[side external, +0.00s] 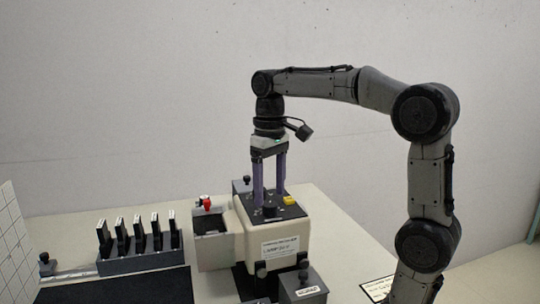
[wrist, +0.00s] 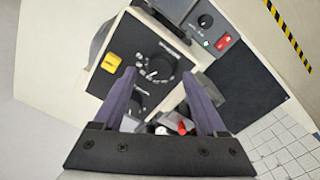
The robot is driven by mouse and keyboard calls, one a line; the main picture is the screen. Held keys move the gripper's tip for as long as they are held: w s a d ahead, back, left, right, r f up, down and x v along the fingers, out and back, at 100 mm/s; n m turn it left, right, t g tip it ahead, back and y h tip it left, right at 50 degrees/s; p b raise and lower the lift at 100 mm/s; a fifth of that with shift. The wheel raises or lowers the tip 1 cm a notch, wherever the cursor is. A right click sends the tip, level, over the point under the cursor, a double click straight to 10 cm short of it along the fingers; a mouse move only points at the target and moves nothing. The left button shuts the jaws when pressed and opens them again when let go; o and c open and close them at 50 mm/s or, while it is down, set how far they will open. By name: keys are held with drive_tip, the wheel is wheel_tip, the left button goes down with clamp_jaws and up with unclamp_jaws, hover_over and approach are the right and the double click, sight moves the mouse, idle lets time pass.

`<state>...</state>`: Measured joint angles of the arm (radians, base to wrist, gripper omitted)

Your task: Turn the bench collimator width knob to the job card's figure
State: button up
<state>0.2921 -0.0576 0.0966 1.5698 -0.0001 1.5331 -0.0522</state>
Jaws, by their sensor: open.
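The bench collimator appears to be the cream box (side external: 272,243) with a dark top panel; its front label is too small to read. In the wrist view, the panel (wrist: 125,42) carries a black knob (wrist: 158,67) with a pale dial scale. A second knob (wrist: 137,101) is partly hidden by my left finger. I cannot read which is width. My gripper (side external: 270,190) is open, pointing down over the panel. In the wrist view, its purple fingertips (wrist: 158,74) appear on either side of the scaled knob, with no clear contact. A card (side external: 379,288), perhaps the job card, lies front right, unreadable.
A yellow button (wrist: 112,62) sits beside the knobs. A grey unit with a red switch (wrist: 225,40) stands nearby. A rack of dark plates (side external: 138,243) is left, behind a black mat (side external: 120,287). A small dark grey box (side external: 303,285) stands in front.

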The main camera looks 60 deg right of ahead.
sight(270, 204)
wheel_tip(270, 204, up, 11)
idle(0.4)
idle(0.4)
drive_tip(key=s+a+f+n+t, duration=0.2)
drive_tip(key=s+a+f, duration=0.2)
drive_tip(key=s+a, duration=0.5)
drive_tip(key=s+f+t, duration=0.1)
drive_tip(key=s+f, duration=0.1)
drive_tip(key=f, duration=0.6)
drive_tip(key=s+f+t, duration=0.2)
drive_tip(key=s+f, duration=0.1)
drive_tip(key=f, duration=0.5)
drive_tip(key=shift+f+n+t, duration=0.2)
drive_tip(key=shift+n+t, duration=0.1)
drive_tip(key=shift+n, duration=0.1)
